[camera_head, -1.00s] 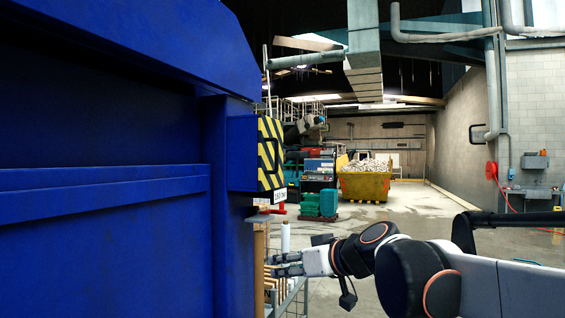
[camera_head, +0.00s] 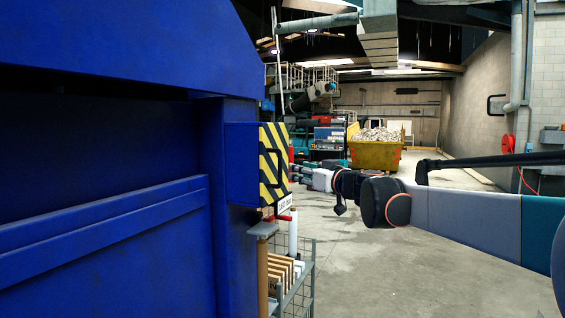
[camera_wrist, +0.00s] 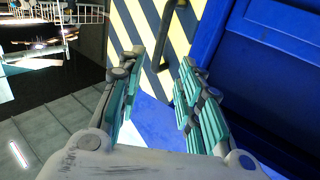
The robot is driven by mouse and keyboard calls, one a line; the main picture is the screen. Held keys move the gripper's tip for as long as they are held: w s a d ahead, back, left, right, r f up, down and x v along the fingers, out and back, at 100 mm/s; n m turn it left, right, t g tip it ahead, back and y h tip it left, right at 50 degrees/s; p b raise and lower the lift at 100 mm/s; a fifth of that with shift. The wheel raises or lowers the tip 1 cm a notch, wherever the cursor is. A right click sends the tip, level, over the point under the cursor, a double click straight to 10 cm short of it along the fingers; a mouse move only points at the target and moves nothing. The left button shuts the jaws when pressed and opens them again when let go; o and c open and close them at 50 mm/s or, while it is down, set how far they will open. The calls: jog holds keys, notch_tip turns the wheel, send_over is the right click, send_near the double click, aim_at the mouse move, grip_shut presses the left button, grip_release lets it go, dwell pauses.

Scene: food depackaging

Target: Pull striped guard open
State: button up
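The striped guard (camera_head: 266,182) is a yellow-and-black panel on the end of a blue box, on the edge of the large blue machine. A dark handle (camera_head: 284,169) stands out from its face. In the wrist view the striped face (camera_wrist: 148,22) and the dark bar of the handle (camera_wrist: 165,32) lie just beyond my fingertips. My gripper (camera_head: 300,171) is close to the right side of the guard. In the wrist view my gripper (camera_wrist: 160,75) has its teal-padded fingers spread apart, with nothing between them. The handle appears ahead of the gap; I cannot tell any contact.
The blue machine (camera_head: 110,230) fills the left side. A white label (camera_head: 285,203) hangs below the guard. A wire cage (camera_head: 297,280) with wooden slats stands below it. A yellow skip (camera_head: 375,155) is far back. The concrete floor on the right is clear.

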aim_at(281, 166)
jog(key=p+x, duration=0.3)
jog(key=x, duration=0.9)
jog(key=shift+w+a, duration=0.2)
jog(key=shift+a, duration=0.05)
jog(key=shift+f, duration=0.1)
grip_shut()
